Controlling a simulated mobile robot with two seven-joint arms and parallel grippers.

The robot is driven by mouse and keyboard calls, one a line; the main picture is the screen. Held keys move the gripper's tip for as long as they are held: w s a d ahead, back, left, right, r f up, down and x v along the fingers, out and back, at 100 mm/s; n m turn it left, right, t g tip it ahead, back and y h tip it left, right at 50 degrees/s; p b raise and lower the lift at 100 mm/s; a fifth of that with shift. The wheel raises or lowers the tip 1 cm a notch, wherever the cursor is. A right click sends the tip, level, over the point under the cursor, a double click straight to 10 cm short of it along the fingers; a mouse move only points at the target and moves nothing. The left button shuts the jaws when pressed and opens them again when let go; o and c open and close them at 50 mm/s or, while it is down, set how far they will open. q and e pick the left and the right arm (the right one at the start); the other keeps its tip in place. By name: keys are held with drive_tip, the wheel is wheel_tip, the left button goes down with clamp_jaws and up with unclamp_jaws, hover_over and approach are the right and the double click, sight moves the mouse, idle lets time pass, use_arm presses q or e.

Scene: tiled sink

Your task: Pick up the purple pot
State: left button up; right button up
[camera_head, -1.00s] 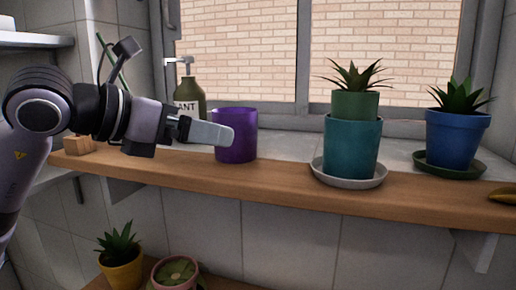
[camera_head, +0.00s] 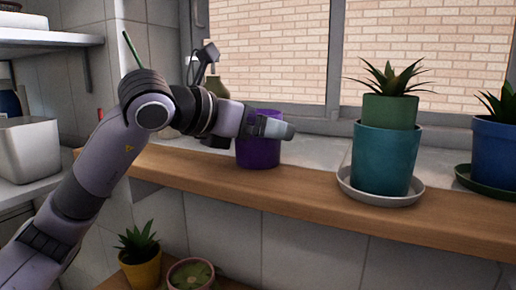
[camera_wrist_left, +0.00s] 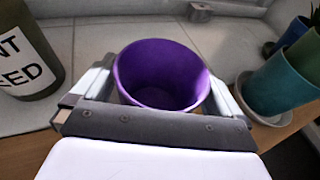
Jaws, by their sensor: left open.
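The purple pot (camera_head: 258,152) stands upright on the wooden shelf near the window. In the left wrist view the pot (camera_wrist_left: 160,70) is empty, with its round opening facing up. My left gripper (camera_head: 272,127) comes in from the left at the height of the pot's upper part. In the left wrist view the left gripper (camera_wrist_left: 165,92) is open, with one finger on each side of the pot. I cannot tell whether the fingers touch it. The gripper hides part of the pot's upper side in the head view. My right gripper is not in view.
A teal pot (camera_head: 382,160) holding a green pot stands on a pale saucer (camera_head: 380,196) to the right. A blue pot (camera_head: 495,152) is farther right. A labelled bottle (camera_wrist_left: 28,55) stands left of the purple pot. The wooden shelf (camera_head: 300,190) is clear in front.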

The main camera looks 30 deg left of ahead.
use_arm(q)
drive_tip(key=c, duration=0.9)
drive_tip(key=shift+r, duration=0.15)
